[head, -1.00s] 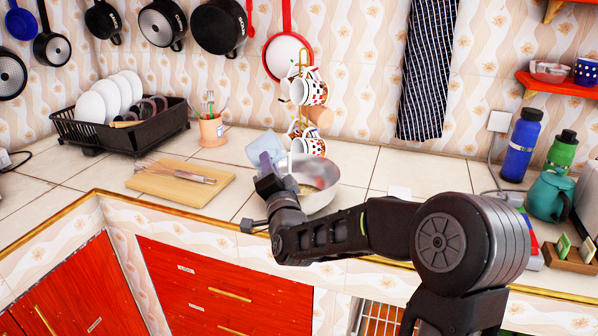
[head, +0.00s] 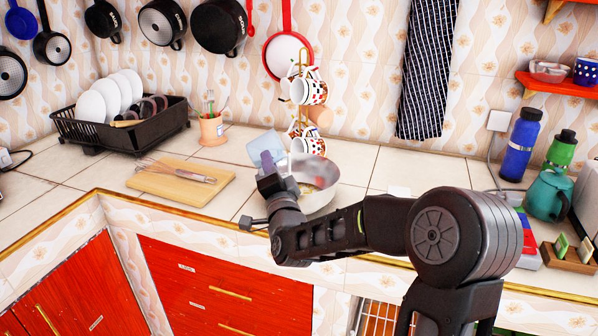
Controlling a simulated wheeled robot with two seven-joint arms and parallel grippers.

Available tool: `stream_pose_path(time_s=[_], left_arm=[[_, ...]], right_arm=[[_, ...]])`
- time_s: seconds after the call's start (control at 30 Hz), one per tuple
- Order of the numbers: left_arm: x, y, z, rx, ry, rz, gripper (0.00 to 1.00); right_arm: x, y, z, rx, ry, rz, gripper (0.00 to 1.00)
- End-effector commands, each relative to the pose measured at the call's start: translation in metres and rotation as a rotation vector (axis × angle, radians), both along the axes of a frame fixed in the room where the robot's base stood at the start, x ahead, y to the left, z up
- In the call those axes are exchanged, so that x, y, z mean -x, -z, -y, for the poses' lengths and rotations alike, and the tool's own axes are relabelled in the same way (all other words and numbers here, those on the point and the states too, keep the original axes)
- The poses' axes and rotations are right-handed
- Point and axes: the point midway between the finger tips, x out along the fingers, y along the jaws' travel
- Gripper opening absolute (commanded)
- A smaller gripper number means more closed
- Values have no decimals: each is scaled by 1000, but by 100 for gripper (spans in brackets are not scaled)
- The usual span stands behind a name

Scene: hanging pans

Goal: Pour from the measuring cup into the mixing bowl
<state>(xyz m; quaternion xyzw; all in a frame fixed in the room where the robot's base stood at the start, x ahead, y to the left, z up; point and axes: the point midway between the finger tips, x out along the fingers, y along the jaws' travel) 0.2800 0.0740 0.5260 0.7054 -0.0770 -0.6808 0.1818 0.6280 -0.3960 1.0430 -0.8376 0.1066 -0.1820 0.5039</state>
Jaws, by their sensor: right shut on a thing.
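The mixing bowl (head: 322,199) is a pale metal bowl on the tiled counter, partly hidden behind my right gripper and wrist. Something brownish shows inside it, too small to make out. The measuring cup (head: 264,146) is clear and bluish, tilted, above the bowl's left side. My right gripper (head: 270,170) is shut on the measuring cup; its fingertips are partly hidden by the cup and its own body. My left gripper is not in view.
A cutting board (head: 165,192) with a whisk (head: 182,173) lies left of the bowl. A mug tree with mugs (head: 308,142) stands close behind it. A dish rack (head: 80,140) is at the back left; bottles (head: 521,145) and a teal kettle (head: 549,195) are at right.

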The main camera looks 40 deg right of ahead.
Motion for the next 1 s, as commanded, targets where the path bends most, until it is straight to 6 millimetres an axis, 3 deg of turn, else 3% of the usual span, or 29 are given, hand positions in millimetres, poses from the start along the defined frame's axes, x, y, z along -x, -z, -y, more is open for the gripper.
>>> stream_pose_path(time_s=[1.0], left_arm=[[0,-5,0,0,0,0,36]], right_arm=[[1,6,3,-104,-4,66,0]])
